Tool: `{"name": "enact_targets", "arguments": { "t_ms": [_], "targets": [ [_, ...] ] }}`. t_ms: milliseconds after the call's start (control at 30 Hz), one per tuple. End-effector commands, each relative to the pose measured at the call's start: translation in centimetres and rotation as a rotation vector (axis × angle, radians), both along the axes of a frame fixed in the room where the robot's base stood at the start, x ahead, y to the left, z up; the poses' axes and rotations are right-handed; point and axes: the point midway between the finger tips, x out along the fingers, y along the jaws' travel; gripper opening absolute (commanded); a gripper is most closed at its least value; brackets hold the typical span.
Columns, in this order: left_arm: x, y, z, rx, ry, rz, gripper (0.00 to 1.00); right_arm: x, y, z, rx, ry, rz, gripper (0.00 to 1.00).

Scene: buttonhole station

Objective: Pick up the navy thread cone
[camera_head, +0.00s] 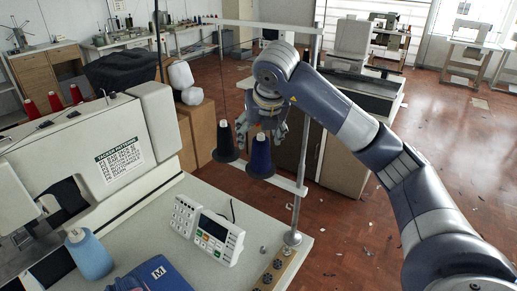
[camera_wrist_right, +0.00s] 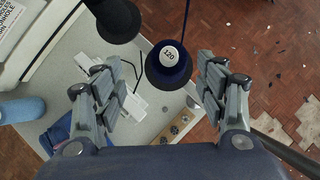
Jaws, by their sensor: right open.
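The navy thread cone (camera_head: 261,158) stands on the thread stand's white bar (camera_head: 287,184). In the right wrist view the cone (camera_wrist_right: 168,66) shows from above, with a round white "120" label on top. My right gripper (camera_head: 264,122) is open just above the cone. In the wrist view its two fingers (camera_wrist_right: 160,84) are spread on either side of the cone with gaps between. A thread runs up from the cone. My left gripper is not in view.
A black cone (camera_head: 225,143) stands close to the left of the navy one. The stand's pole (camera_head: 300,150) rises at the right.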

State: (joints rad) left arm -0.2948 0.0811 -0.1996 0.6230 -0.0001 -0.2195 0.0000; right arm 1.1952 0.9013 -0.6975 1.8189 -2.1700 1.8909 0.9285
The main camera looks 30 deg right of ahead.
Motion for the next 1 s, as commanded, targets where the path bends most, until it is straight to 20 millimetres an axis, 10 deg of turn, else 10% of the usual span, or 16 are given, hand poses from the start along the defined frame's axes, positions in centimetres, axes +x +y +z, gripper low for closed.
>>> {"name": "enact_targets", "arguments": {
  "t_ms": [1000],
  "targets": [
    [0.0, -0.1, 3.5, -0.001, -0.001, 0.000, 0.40, 4.8, -3.3, -8.9, -0.017, 0.005, -0.025, 0.66]
  ]
}}
